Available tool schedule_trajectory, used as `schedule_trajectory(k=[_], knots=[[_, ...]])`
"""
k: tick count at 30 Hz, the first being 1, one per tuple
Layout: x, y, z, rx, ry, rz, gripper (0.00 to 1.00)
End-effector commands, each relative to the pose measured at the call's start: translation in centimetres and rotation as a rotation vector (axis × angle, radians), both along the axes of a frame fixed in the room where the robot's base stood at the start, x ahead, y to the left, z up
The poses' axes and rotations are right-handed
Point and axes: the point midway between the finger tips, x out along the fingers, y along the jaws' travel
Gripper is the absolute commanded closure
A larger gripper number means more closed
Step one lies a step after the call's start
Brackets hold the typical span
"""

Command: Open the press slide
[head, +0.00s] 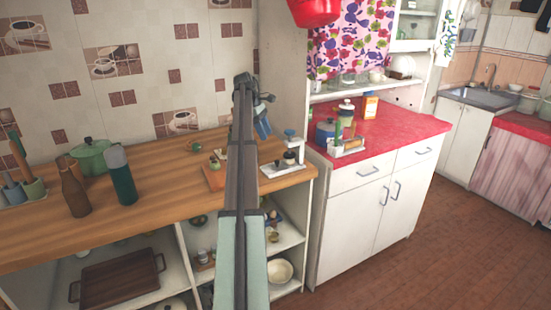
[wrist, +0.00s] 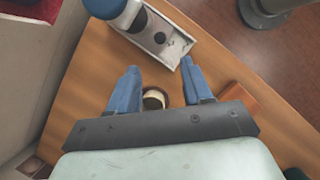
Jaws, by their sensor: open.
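The press (head: 290,158) stands at the right end of the wooden counter in the head view, with a white base, an upright post and a dark round part. In the wrist view the press (wrist: 165,42) is at the top, its pale tray-like base carrying a black knob, beside a white body with a blue cap. I cannot tell how far its slide is out. My gripper (wrist: 158,76) is open, its two blue fingers apart and short of the press. In the head view my gripper (head: 262,128) is partly hidden by my arm, left of the press.
A small cream-rimmed round item (wrist: 153,98) shows between the fingers, and a brown block (wrist: 240,97) lies to their right. A green pot (head: 90,157) and bottles (head: 120,176) stand at the counter's left. A red-topped cabinet (head: 400,130) adjoins on the right.

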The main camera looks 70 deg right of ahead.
Motion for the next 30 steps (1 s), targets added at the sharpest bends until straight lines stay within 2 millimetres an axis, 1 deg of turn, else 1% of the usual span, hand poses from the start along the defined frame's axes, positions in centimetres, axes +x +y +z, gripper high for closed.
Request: schedule_trajectory(k=[3,15,22,25,30], knots=[[-0.8,0.2,-2.0,0.003,0.001,-0.001,0.50],[-3.4,0.2,-8.3,0.001,0.002,-0.002,0.50],[-4.3,0.1,-10.5,0.001,0.002,-0.001,0.50],[-4.5,0.1,-11.0,0.000,0.001,-0.001,0.50],[-4.6,0.0,-11.2,-0.001,0.001,-0.001,0.50]])
